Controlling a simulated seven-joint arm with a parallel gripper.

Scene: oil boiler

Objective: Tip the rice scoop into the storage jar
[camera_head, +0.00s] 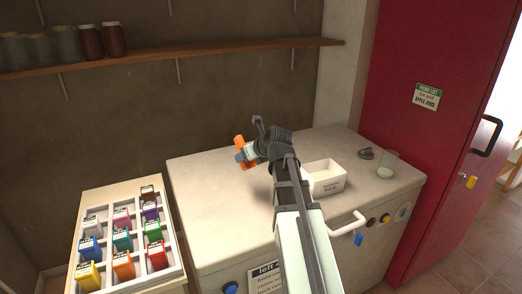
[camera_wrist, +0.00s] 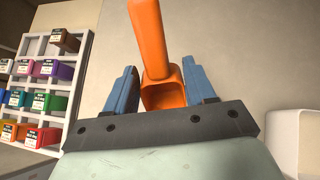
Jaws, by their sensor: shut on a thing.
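My gripper (camera_head: 247,153) is over the left rear part of the white boiler top (camera_head: 205,190). It is shut on the orange scoop (camera_head: 239,140). In the wrist view the scoop (camera_wrist: 151,40) sits between the two blue fingers (camera_wrist: 163,88), its long narrow part pointing up the picture and its hollow part between the fingers. I see no rice in it, but the inside shows only partly. A clear glass jar (camera_head: 387,162), likely the storage jar, stands at the right of the boiler top with something pale at its bottom. The scoop is well left of it.
An open white labelled box (camera_head: 328,183) stands between my arm and the jar. A small dark grey object (camera_head: 366,153) lies left of the jar. A rack of coloured boxes (camera_head: 122,240) is at left, a red cabinet (camera_head: 428,130) at right, a shelf (camera_head: 180,61) behind.

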